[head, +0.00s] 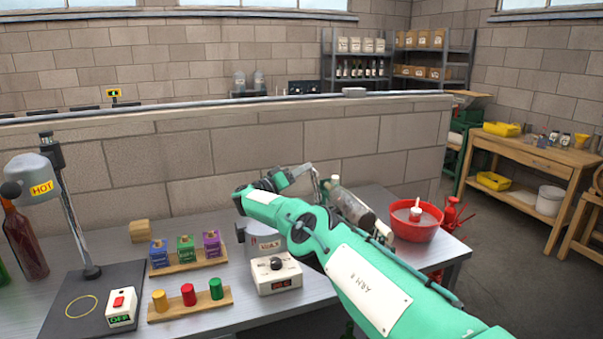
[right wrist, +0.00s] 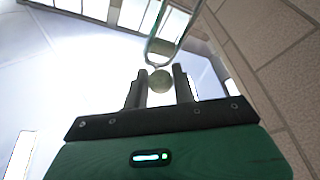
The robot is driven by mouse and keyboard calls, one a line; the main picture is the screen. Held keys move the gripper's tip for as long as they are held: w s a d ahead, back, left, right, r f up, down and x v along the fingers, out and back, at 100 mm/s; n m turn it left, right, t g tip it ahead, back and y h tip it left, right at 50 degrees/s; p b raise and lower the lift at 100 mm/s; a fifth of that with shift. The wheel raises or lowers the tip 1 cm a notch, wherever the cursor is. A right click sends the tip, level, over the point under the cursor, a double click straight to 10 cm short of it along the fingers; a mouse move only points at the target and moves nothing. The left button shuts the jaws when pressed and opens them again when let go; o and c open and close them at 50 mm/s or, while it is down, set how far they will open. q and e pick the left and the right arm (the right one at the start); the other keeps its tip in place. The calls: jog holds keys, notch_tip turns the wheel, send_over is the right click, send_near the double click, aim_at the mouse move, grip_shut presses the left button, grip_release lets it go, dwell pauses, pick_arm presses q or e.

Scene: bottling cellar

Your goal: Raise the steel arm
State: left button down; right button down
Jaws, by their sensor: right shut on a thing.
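The steel arm (right wrist: 165,42) is a bent, shiny rod in the right wrist view, with a round, dull knob (right wrist: 160,81) at its near end. My right gripper (right wrist: 160,88) is shut on this knob, one dark finger on each side. In the head view my right gripper (head: 301,171) is behind my green arm, above the bench. The steel arm (head: 317,186) shows there as a thin rod just right of the gripper. Part of what it is fixed to is hidden by my arm. My left gripper is not in view.
A white box with a knob (head: 276,274) stands left of my arm. Coloured packs (head: 185,248) and coloured cylinders (head: 188,295) stand on wooden racks. A block wall (head: 250,149) closes the bench's back.

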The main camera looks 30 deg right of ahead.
jog(key=shift+a+f, duration=0.1)
jog(key=shift+f, duration=0.2)
jog(key=c, duration=1.3)
grip_release()
jog(key=shift+o, duration=0.5)
jog(key=shift+r, duration=0.1)
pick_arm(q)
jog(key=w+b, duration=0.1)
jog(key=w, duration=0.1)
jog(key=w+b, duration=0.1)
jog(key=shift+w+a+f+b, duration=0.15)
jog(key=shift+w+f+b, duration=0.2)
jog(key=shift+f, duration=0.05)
pick_arm(e)
jog(key=v, duration=1.3)
jog(key=shift+a, duration=0.3)
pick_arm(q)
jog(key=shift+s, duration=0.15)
